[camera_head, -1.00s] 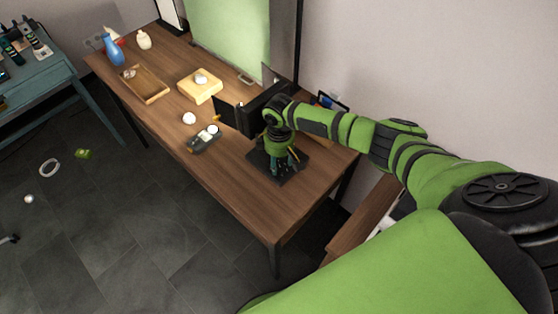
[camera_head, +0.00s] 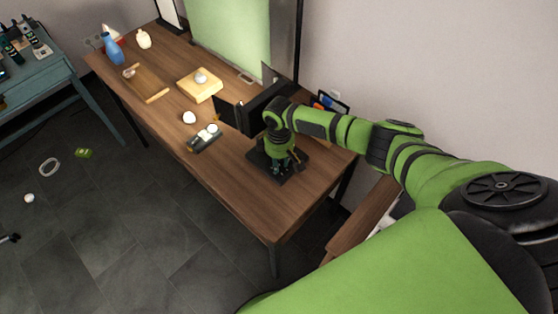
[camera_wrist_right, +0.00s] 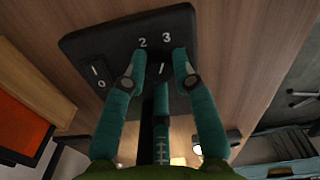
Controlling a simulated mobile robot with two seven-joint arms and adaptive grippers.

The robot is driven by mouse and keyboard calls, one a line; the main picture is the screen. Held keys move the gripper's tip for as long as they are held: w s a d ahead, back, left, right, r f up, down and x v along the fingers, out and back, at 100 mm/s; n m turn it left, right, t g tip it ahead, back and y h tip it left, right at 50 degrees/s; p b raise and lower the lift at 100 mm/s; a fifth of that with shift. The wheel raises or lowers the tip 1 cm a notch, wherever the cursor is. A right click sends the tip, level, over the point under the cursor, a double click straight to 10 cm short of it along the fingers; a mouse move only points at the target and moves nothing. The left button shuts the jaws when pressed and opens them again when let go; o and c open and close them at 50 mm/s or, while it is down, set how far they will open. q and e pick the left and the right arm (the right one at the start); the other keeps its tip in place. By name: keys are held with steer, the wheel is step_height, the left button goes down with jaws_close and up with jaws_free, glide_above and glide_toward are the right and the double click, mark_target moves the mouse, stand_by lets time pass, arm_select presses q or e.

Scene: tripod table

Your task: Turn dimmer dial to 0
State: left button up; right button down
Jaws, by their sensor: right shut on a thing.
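The dimmer's black square panel (camera_head: 295,174) lies near the right end of the wooden table. The black dial (camera_wrist_right: 160,72) carries a white mark and sits between my fingers. My right gripper (camera_head: 281,166) is over the panel; in the wrist view its teal fingers (camera_wrist_right: 160,66) close around the dial. The fingers and wrist hide part of the dial, so its exact setting is unclear. My left gripper is out of view.
A black box-like thing (camera_head: 237,116) stands just behind the panel. A grey device (camera_head: 203,140) with white round parts, a white ball (camera_head: 189,117) and a yellow block (camera_head: 200,86) lie further left. The table (camera_head: 245,205) is clear in front of the panel.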

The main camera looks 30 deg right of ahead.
steer(key=n, duration=0.6)
steer(key=shift+f+b, duration=0.1)
steer(key=shift+b, duration=0.25)
steer(key=n+b, duration=0.1)
steer(key=n, duration=0.5)
steer(key=shift+n, duration=0.3)
steer(key=n+b, duration=0.1)
steer(key=n, duration=0.5)
steer(key=n+b, duration=0.1)
steer(key=n, duration=0.4)
steer(key=shift+n+b, duration=0.3)
steer(key=c, duration=1)
jaws_free()
